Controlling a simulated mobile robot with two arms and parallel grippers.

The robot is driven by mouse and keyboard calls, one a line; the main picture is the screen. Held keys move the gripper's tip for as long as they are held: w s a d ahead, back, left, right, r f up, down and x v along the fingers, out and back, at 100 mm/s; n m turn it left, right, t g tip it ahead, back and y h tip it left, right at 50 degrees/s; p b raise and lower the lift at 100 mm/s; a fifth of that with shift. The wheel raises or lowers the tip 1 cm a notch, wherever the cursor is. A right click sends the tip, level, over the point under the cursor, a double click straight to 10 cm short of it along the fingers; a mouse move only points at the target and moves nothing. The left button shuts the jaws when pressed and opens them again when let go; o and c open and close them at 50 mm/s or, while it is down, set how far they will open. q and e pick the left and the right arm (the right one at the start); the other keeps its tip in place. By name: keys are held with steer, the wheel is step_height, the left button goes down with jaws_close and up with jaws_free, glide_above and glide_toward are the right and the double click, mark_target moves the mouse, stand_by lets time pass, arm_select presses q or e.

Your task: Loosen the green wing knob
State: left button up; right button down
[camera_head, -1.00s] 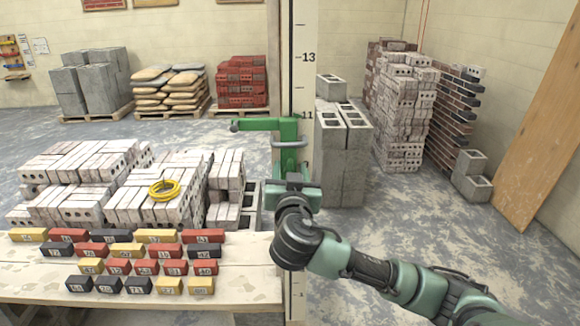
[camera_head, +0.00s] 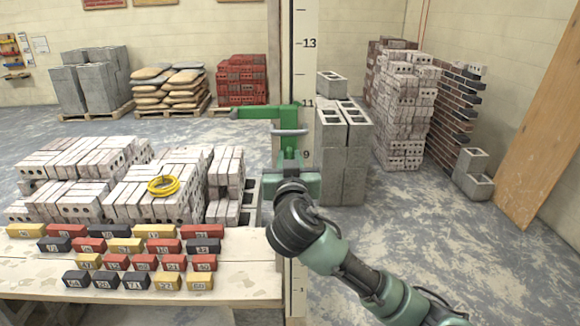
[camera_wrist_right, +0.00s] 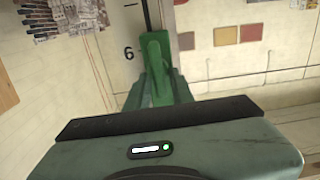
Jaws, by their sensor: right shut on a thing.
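A green bracket (camera_head: 288,114) sits on a tall numbered staff (camera_head: 304,60), with an arm reaching left to a small end piece and a grey bar handle below. In the right wrist view the green bracket (camera_wrist_right: 157,72) rises just beyond my gripper body. My right gripper (camera_head: 291,180) is against the lower part of this bracket, shut on the green wing knob. My left gripper is in neither view.
A wooden bench (camera_head: 262,268) with several numbered small blocks stands at the lower left. Brick stacks (camera_head: 60,200) and a yellow coil (camera_head: 163,186) lie behind it. Grey concrete blocks (camera_head: 342,150) stand right of the staff. The floor (camera_head: 420,240) at right is mostly open.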

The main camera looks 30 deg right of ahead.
steer(key=c, duration=1.2)
jaws_free()
steer(key=shift+c, duration=0.2)
steer(key=b+v, duration=0.2)
steer(key=v, duration=0.5)
steer(key=shift+s+a, duration=0.2)
steer(key=shift+s, duration=0.15)
